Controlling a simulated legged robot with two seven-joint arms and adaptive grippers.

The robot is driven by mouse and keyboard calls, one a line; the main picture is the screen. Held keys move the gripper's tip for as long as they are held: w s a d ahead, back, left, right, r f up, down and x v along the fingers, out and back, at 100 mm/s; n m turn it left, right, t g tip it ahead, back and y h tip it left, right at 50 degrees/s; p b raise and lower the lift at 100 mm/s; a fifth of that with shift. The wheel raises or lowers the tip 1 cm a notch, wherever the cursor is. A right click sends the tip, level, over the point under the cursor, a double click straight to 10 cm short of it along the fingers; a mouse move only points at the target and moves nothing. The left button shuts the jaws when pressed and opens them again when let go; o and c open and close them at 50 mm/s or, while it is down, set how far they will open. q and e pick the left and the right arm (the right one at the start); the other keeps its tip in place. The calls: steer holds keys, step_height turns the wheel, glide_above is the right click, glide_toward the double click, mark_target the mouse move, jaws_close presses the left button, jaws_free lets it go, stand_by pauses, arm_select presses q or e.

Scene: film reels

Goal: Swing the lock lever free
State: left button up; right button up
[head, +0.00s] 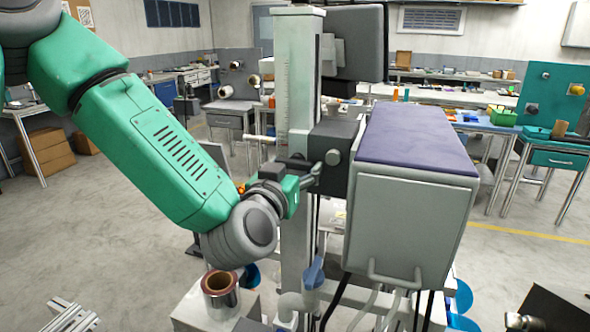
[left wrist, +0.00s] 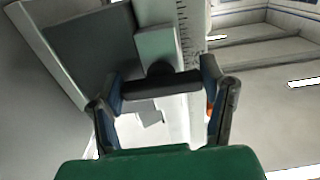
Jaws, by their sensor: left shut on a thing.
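The lever's exact angle is hard to read. My right gripper does not show.
A large grey box with a purple top (head: 412,140) stands close to the right of the block. A monitor (head: 355,42) is above. A copper-coloured roll (head: 220,284) stands on a white unit below my arm. Cables hang under the box. Open floor lies to the left.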

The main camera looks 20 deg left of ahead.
arm_select(q)
steer(key=o, duration=1.1)
steer(key=shift+o, duration=0.2)
steer(key=shift+s, duration=0.1)
steer(key=shift+s, duration=0.2)
steer(key=s, duration=0.7)
steer(key=shift+s+a, duration=0.15)
steer(key=shift+s, duration=0.05)
